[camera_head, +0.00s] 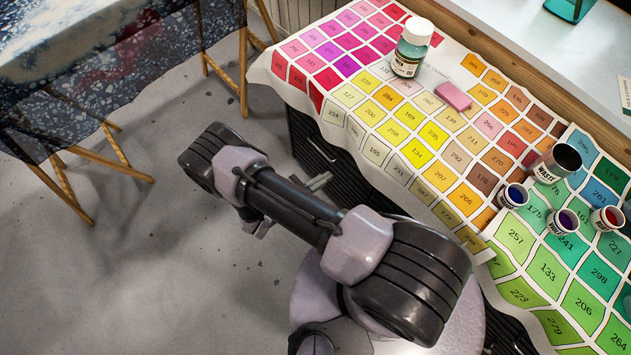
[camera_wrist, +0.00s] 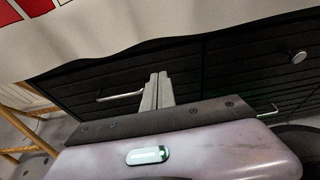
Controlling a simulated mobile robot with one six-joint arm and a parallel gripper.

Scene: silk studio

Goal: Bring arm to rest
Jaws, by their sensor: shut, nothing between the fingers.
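My gripper shows in the wrist view (camera_wrist: 158,88), with its two grey fingers together and nothing between them. It faces the dark drawer front of the cabinet (camera_wrist: 220,65), below the hanging edge of the cloth. I cannot tell whether the fingertips touch the drawer front. In the head view my arm is folded in front of the table, over the floor at its left side. The gripper there (camera_head: 318,182) is mostly hidden behind my arm, with only a grey part showing beside the cabinet.
The colour-chart cloth (camera_head: 345,120) covers the cabinet top. On it stand a green-filled bottle (camera_head: 408,58), a pink block (camera_head: 453,96), a waste cup (camera_head: 556,163) and several small paint cups. A trestle table (camera_head: 95,60) stands left. The floor (camera_head: 170,230) between is clear.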

